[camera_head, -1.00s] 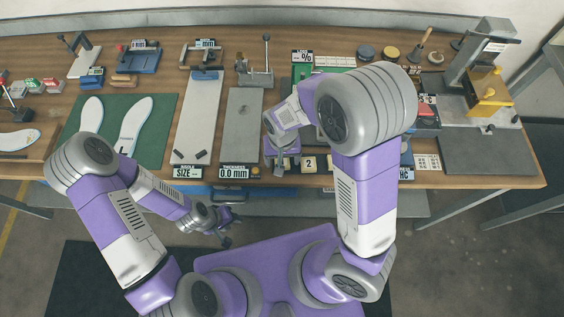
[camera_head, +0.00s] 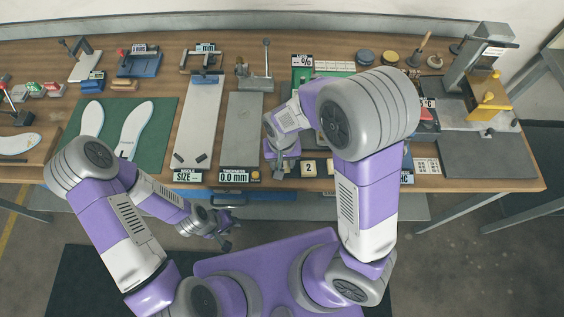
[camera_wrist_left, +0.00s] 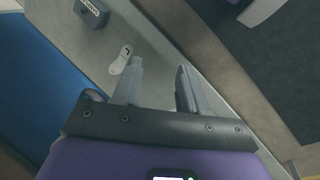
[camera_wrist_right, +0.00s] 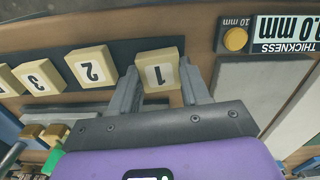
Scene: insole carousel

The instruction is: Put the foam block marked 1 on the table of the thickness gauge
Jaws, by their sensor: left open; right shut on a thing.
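The foam block marked 1 (camera_wrist_right: 158,70) is pale yellow and sits between the fingers of my right gripper (camera_wrist_right: 158,90), which is shut on it. The block is at the end of the row of numbered blocks; I cannot tell whether it still touches the surface under it. The thickness gauge has a long grey table (camera_head: 241,120), with a post and lever (camera_head: 256,72) at its back and a 0.0 mm display (camera_head: 236,174) at its front. The right gripper is just right of the gauge's front end. My left gripper (camera_wrist_left: 155,85) is open and empty, off the bench's front edge.
Blocks marked 2 (camera_wrist_right: 91,67) and 3 (camera_wrist_right: 38,78) stand in a row beside block 1. A white size board (camera_head: 198,125) lies left of the gauge. Insoles (camera_head: 135,128) lie on a green mat (camera_head: 170,105). The gauge table's surface looks clear.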

